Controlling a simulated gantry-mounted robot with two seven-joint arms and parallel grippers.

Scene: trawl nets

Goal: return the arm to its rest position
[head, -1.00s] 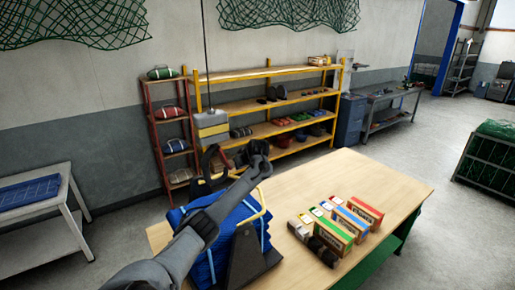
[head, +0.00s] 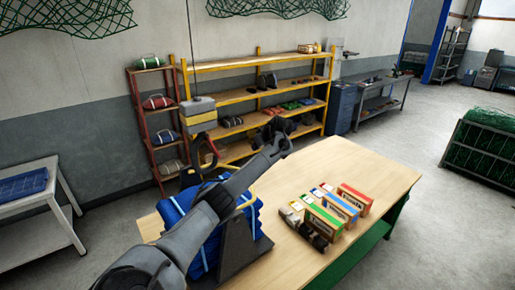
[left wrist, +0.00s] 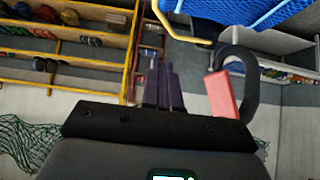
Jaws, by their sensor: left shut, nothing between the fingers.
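My left arm comes in from the bottom left of the head view. Its gripper (head: 276,142) is raised above the table, in front of the shelves. In the left wrist view the two dark fingers (left wrist: 162,85) are together, with nothing between them. A dark hook with a red latch (left wrist: 222,95) shows right of the fingers, apart from them. In the head view this hook (head: 205,150) hangs below a yellow and grey block, left of the gripper. My right gripper is in neither view.
A blue bundle (head: 178,212) in a dark stand is partly hidden behind my arm on the wooden table (head: 385,175). Small boxes (head: 322,221) stand near the table's middle. A yellow shelf rack (head: 230,96) stands behind. Open floor lies right of the table.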

